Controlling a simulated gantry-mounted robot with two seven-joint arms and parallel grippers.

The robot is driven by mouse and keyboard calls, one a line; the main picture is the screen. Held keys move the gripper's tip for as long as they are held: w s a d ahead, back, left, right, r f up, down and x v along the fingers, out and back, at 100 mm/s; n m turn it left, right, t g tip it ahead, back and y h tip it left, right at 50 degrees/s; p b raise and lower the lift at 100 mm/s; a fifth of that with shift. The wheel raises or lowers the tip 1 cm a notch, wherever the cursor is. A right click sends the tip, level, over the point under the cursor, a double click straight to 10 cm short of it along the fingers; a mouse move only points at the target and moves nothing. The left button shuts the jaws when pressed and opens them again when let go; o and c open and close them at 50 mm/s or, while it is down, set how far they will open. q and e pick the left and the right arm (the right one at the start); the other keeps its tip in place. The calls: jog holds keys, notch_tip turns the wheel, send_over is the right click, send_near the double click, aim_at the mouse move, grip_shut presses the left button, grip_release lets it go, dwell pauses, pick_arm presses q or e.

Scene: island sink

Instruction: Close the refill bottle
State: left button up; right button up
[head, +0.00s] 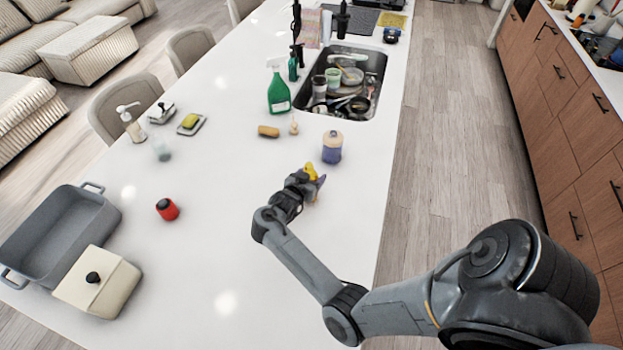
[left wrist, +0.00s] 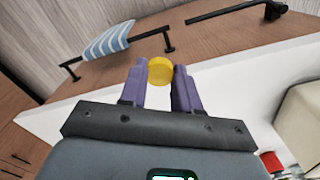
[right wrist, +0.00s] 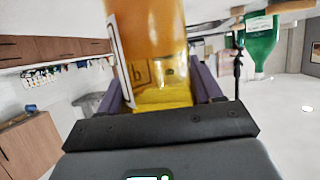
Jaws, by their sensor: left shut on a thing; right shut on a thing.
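The refill bottle (right wrist: 150,45) is orange-yellow and see-through, with a pale label on its side. In the right wrist view it stands between the fingers of my right gripper (right wrist: 165,95), which is shut on it. In the head view my right gripper (head: 316,181) is low over the counter, and a bit of the yellow bottle (head: 311,171) shows by its fingers. My left gripper (left wrist: 160,82) is shut on a round yellow cap (left wrist: 161,70) at its fingertips. The left arm is not in the head view. The bottle's top is out of the right wrist view.
A purple-and-beige bottle (head: 332,147) stands just beyond my right gripper. A green spray bottle (head: 278,93) stands beside the sink (head: 374,62), which is full of dishes. A red container (head: 167,209) and a grey roasting pan (head: 60,235) are at left. The middle of the counter (head: 215,270) is clear.

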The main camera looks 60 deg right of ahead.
pick_arm(q)
jog(key=shift+r, duration=0.2)
pick_arm(e)
jog(key=s+d+r, duration=0.3)
jog(key=s+r, duration=0.6)
jog(key=s, duration=0.2)
jog(key=shift+d, duration=0.15)
dwell(0.4)
jog(key=shift+s+r, duration=0.1)
jog(key=shift+r, duration=0.05)
dwell(0.4)
jog(key=o, duration=0.5)
jog(key=c, duration=0.9)
jog(key=shift+o, duration=0.2)
jog(key=shift+s, duration=0.1)
